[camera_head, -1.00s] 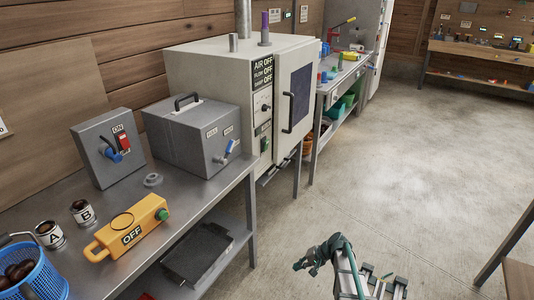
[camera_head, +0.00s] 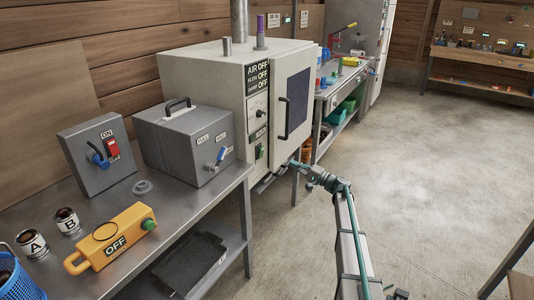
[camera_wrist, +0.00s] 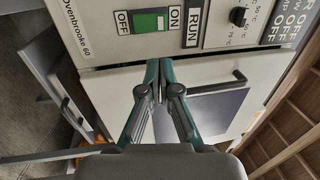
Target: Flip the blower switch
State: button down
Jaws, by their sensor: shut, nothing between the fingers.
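The oven (camera_head: 220,72) is a pale cabinet with a sign reading AIR OFF. In the wrist view, its front panel (camera_wrist: 215,35) carries a green rocker switch (camera_wrist: 150,20) between OFF and ON labels, beside a RUN label. No label in view says blower. The switch shows small in the head view (camera_head: 260,150). My gripper (camera_wrist: 160,66) is shut and empty. Its fingertips lie just below the switch in the wrist picture, seemingly apart from the panel. In the head view my gripper (camera_head: 294,164) is in front of the oven's lower front.
A black knob (camera_wrist: 238,16) sits on the same panel. The oven door has a dark handle (camera_head: 286,136). On the steel bench (camera_head: 185,207) stand a grey box with a red switch (camera_head: 112,149), a grey chest (camera_head: 180,140) and a yellow OFF box (camera_head: 107,240). Open floor lies to the right.

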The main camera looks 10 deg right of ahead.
aim_at(263, 150)
jog(key=shift+w, duration=0.1)
jog(key=p+x, duration=0.2)
jog(key=x, duration=1.1)
jog(key=shift+w+a, duration=0.25)
jog(key=shift+a, duration=0.1)
jog(key=shift+a, duration=0.1)
